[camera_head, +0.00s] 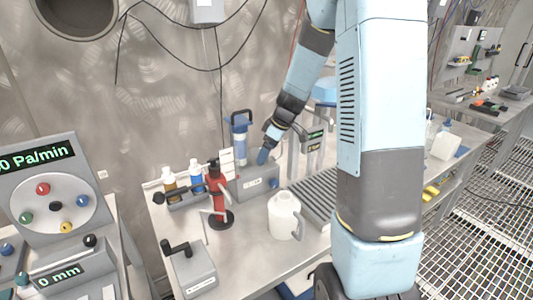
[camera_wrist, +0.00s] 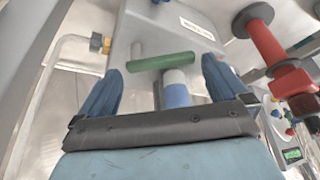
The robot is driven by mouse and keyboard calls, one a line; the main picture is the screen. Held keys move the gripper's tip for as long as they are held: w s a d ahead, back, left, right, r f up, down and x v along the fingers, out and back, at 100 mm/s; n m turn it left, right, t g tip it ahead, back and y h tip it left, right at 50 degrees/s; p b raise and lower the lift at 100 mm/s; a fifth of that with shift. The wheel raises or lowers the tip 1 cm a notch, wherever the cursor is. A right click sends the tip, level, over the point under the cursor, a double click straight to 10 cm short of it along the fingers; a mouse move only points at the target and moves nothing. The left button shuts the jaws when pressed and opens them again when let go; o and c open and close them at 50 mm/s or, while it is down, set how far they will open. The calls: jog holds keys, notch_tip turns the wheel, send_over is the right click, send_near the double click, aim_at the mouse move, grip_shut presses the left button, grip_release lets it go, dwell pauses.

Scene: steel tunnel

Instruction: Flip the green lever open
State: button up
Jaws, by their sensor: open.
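The green lever (camera_wrist: 162,62) shows in the wrist view as a short green bar lying nearly level across the front of a grey housing (camera_wrist: 160,35). My gripper (camera_wrist: 161,69) is open, with one blue finger to the left of the lever and one to the right. I cannot tell whether either finger touches it. A blue and white cylinder (camera_wrist: 176,92) shows between the fingers, just below the lever. In the head view my gripper (camera_head: 263,156) is small and points down by a grey box (camera_head: 252,184) on the bench. I cannot make out the lever there.
A red pump-like tool (camera_head: 216,190) and bottles (camera_head: 195,177) stand left of the grey box. A white jug (camera_head: 284,215) and a ribbed tray (camera_head: 318,201) are in front and right. A red-handled part (camera_wrist: 268,45) is at the wrist view's upper right.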

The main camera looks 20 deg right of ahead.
jog(key=shift+x, duration=0.75)
jog(key=shift+c, duration=0.3)
jog(key=c, duration=1.1)
